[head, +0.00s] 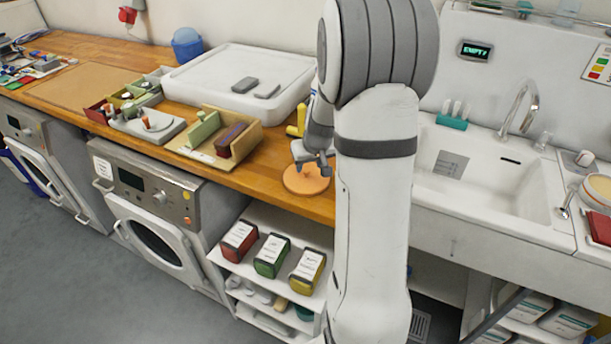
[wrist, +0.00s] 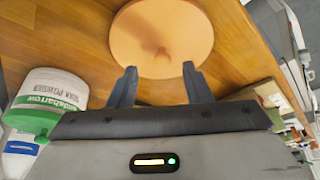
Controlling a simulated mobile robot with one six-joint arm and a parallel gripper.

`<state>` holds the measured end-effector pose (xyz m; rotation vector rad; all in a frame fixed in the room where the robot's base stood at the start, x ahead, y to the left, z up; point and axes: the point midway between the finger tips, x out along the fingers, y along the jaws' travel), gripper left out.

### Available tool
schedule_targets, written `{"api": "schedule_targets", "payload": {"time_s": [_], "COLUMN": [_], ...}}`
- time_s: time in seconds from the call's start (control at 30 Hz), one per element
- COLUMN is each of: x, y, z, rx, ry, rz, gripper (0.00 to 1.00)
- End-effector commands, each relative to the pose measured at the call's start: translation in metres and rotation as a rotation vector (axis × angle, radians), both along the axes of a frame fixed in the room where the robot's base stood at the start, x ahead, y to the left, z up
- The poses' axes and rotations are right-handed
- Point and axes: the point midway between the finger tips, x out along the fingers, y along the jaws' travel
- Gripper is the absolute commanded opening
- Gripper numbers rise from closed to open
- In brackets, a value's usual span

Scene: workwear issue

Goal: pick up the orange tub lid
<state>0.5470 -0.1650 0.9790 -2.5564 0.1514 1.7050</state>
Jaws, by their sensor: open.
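The orange tub lid (head: 307,180) is a flat round disc lying on the wooden worktop near its front edge. In the wrist view the lid (wrist: 162,36) fills the top middle, with a small knob or darker mark near its centre. My gripper (wrist: 158,82) is open and empty, its two fingers spread at the lid's near edge. In the head view my gripper (head: 313,168) is over the lid and hides part of it. I cannot tell whether the fingertips touch it.
In the wrist view a white tub with a green band (wrist: 52,98) stands left of my gripper. In the head view a wooden tray (head: 190,151) lies left of the lid, and a white basin (head: 215,95) stands behind. The sink (head: 490,190) is to the right.

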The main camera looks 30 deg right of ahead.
Motion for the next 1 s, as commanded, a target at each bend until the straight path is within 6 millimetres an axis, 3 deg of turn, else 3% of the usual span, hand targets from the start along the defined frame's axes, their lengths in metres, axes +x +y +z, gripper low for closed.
{"api": "schedule_targets", "payload": {"time_s": [0.23,0.57,1.0], "x": [0.012,0.013,0.013], "y": [0.001,0.0,0.0], "z": [-0.028,-0.033,-0.033], "rx": [0.002,0.001,0.0], "ry": [0.003,0.001,0.001], "rz": [-0.001,-0.002,-0.002], "gripper": [0.44,0.44,0.08]}}
